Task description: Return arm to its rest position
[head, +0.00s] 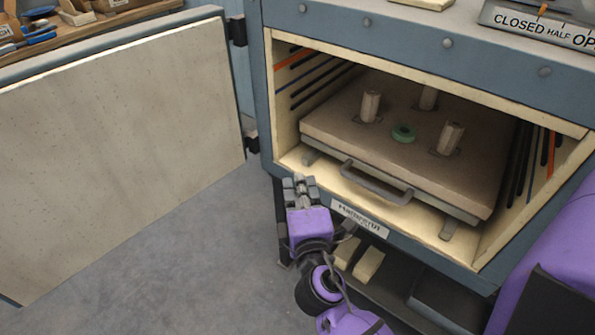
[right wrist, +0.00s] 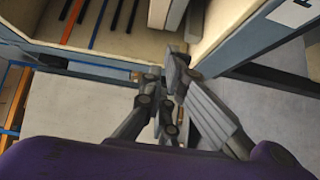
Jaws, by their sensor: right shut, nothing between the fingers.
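My right gripper (head: 299,184) is shut and empty. It is in front of the dryer's lower front edge, left of the tray handle (head: 376,182), and appears apart from it. In the right wrist view the gripper's fingers (right wrist: 170,88) show close together with nothing between them. The blue dryer (head: 425,35) stands open. My left gripper is not in view.
The dryer door (head: 120,140) is swung wide open to the left. Two pale blocks (head: 368,263) lie on a shelf under the dryer. A workbench with tools (head: 90,25) is at the back left. The grey floor (head: 180,260) below the door is clear.

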